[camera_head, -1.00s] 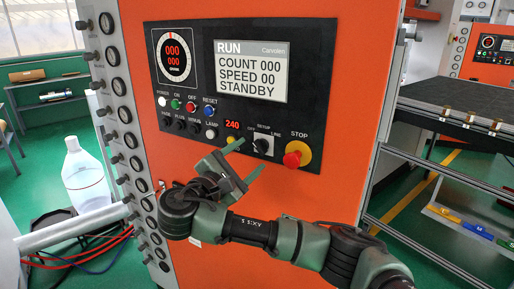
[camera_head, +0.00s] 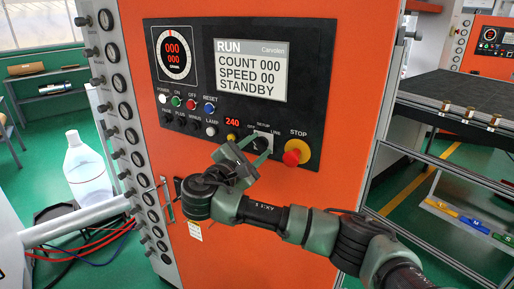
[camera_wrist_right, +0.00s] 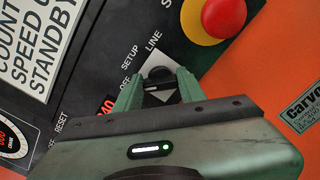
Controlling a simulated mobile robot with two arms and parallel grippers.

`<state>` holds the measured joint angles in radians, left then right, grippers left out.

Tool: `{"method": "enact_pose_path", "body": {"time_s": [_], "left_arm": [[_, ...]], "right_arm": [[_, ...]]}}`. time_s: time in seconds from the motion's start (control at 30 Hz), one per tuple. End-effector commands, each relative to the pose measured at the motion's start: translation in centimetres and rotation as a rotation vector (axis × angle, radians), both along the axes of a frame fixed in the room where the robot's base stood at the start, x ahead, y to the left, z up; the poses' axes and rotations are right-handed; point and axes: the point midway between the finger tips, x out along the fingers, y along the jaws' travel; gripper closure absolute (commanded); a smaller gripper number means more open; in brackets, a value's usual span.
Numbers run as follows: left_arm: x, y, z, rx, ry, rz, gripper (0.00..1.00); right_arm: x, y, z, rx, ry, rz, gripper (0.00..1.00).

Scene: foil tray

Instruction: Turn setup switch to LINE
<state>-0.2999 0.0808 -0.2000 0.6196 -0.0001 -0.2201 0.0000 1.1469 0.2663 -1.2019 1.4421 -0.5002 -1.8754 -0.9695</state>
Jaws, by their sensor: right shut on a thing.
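The setup switch is a black knob on a pale square plate (camera_head: 265,136), with OFF, SETUP and LINE printed around it. The knob (camera_wrist_right: 160,75) also shows in the right wrist view, between the green fingertips. My right gripper (camera_head: 257,147) reaches up to the switch from below, its fingers shut on the knob, one on each side. It also shows in the right wrist view (camera_wrist_right: 159,88). The fingers and gripper body hide part of the knob, and I cannot tell which label it points to. My left gripper is out of view.
A red STOP button (camera_head: 293,155) on a yellow base stands close to the right of the switch. Coloured buttons (camera_head: 190,104) and a display (camera_head: 250,70) reading RUN and STANDBY are up and left. Orange panel lies below.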

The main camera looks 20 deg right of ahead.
Motion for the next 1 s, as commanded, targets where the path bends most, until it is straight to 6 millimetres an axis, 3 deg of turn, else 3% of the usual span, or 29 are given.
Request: {"method": "enact_pose_path", "body": {"time_s": [0.37, 1.0], "left_arm": [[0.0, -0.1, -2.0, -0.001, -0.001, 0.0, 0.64], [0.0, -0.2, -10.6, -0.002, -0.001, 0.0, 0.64]], "right_arm": [[-0.1, 0.0, -0.6, 0.079, -0.082, -0.002, 1.0], [-0.2, -0.1, -1.3, 0.473, -0.502, -0.003, 1.0]]}}
